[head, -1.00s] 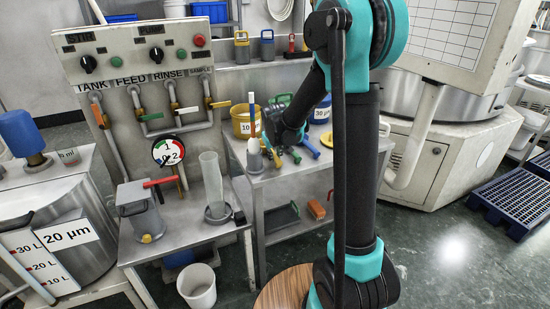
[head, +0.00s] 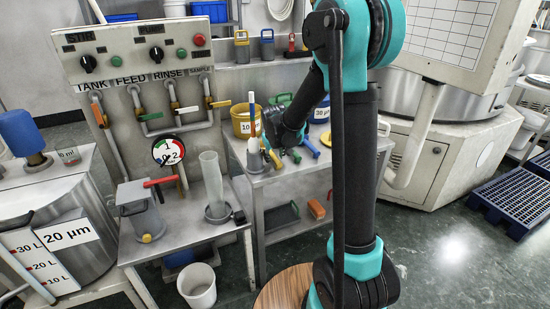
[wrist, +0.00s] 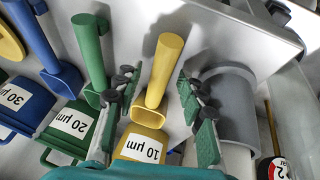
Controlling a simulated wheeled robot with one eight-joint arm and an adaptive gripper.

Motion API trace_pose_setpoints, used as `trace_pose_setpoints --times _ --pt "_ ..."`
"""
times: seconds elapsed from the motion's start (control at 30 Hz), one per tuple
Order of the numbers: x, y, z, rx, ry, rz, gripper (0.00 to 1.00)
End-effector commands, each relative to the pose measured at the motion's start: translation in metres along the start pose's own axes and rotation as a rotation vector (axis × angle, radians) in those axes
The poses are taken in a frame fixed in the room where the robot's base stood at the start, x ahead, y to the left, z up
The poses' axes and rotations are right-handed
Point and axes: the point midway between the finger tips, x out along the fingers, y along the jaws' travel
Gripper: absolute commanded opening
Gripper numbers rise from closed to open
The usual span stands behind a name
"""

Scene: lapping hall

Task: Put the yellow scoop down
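The yellow scoop (wrist: 164,72) lies on the steel table, its square bowl toward a yellow container labelled 10 µm (wrist: 140,146) in the wrist view. It also shows just below my gripper in the head view (head: 273,158). My gripper (wrist: 160,108) is open. Its two fingers stand on either side of the scoop with visible gaps to the handle, so it does not look gripped. A green scoop (wrist: 91,58) and a blue scoop (wrist: 44,42) lie to the left in the wrist view, by the green and blue containers.
A grey cup (wrist: 235,100) stands close beside my right finger in the wrist view. The table's front edge (head: 325,165) is near. The gauge (head: 168,151) and pipe panel stand to the left in the head view.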

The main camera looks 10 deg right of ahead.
Motion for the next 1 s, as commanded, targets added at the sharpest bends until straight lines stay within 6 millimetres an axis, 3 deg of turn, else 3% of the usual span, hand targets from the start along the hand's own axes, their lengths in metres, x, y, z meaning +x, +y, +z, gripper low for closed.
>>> trace_pose_setpoints --times 0.17,0.6,0.87,0.97,1.0 --pt "-0.020 0.000 0.001 -0.001 0.000 0.000 0.40" --pt "-0.094 0.000 0.001 -0.001 0.000 -0.001 0.40" --pt "-0.117 0.000 0.001 0.001 0.000 -0.001 0.40" --pt "-0.119 0.004 0.018 0.022 -0.005 -0.002 0.40" --pt "-0.120 0.007 0.032 0.038 -0.009 -0.005 0.40"
